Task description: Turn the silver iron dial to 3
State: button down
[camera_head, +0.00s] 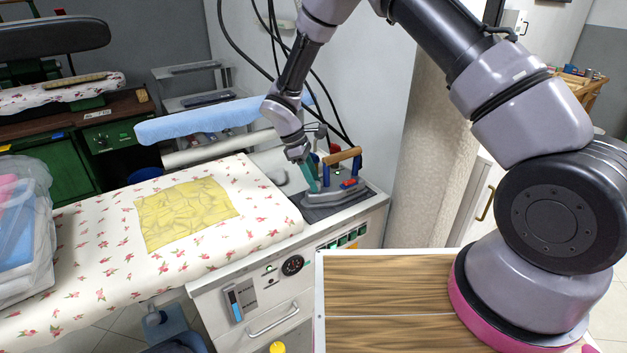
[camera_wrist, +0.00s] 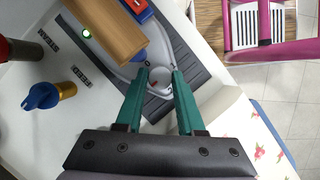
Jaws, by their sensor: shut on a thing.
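The silver iron (camera_head: 330,194) has a brown wooden handle and rests on a dark ribbed pad at the right end of the ironing station. In the wrist view its wooden handle (camera_wrist: 105,28) runs to the upper left. The small round pale dial (camera_wrist: 159,86) with a bit of red sits on the iron's grey body. My gripper (camera_wrist: 161,76) points down at the iron, with one green finger on each side of the dial, shut on it. In the head view my gripper (camera_head: 309,180) is at the iron's left side; the dial is hidden there. The dial's number marks are too small to read.
A flowered ironing board (camera_head: 90,260) with a yellow cloth (camera_head: 186,212) lies to the left. Blue-topped and red-topped knobs stand close to the iron; the wrist view shows a blue-topped one (camera_wrist: 42,96). A wood-topped surface (camera_head: 390,300) is in front.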

jog(key=c, duration=0.5)
grip_release()
jog(key=shift+v, duration=5.4)
